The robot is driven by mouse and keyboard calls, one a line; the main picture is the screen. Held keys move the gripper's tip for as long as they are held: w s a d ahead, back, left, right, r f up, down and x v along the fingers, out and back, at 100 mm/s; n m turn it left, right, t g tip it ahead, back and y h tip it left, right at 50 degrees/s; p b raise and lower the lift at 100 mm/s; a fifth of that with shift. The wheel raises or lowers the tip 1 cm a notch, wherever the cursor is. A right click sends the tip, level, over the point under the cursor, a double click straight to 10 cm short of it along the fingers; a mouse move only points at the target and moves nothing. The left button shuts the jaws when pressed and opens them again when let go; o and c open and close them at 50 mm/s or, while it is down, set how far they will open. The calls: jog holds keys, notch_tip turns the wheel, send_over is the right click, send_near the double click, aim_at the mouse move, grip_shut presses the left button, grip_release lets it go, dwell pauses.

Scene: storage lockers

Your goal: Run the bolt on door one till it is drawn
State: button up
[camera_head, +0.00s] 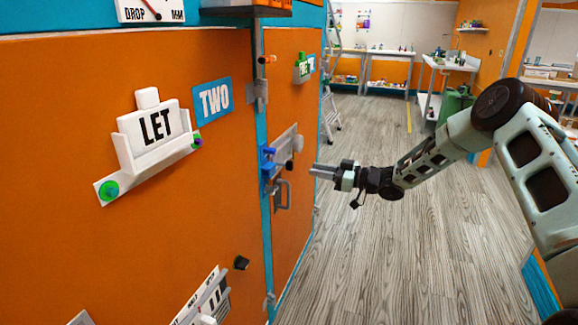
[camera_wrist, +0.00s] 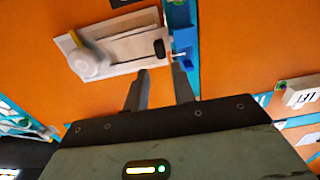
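The far orange door (camera_head: 290,90) carries a bolt on a pale plate (camera_head: 286,143), which also shows in the wrist view (camera_wrist: 125,52). The plate bears a round white knob (camera_wrist: 90,60) and a black piece (camera_wrist: 160,47). A blue bracket (camera_wrist: 181,40) stands beside the plate on the blue frame, also in the head view (camera_head: 267,165). A short metal rod end shows by the bracket; how far it enters is unclear. My gripper (camera_head: 313,170) is apart from the plate, to its right in the head view. In the wrist view its fingers (camera_wrist: 160,74) are spread and empty, below the black piece.
A pull handle (camera_head: 283,196) sits under the bolt. The near door bears a TWO sign (camera_head: 212,100) and a white LET plate (camera_head: 156,127). Wooden floor (camera_head: 380,260) right of the lockers is clear.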

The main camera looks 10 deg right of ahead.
aim_at(289, 170)
jog(key=x, duration=1)
grip_shut()
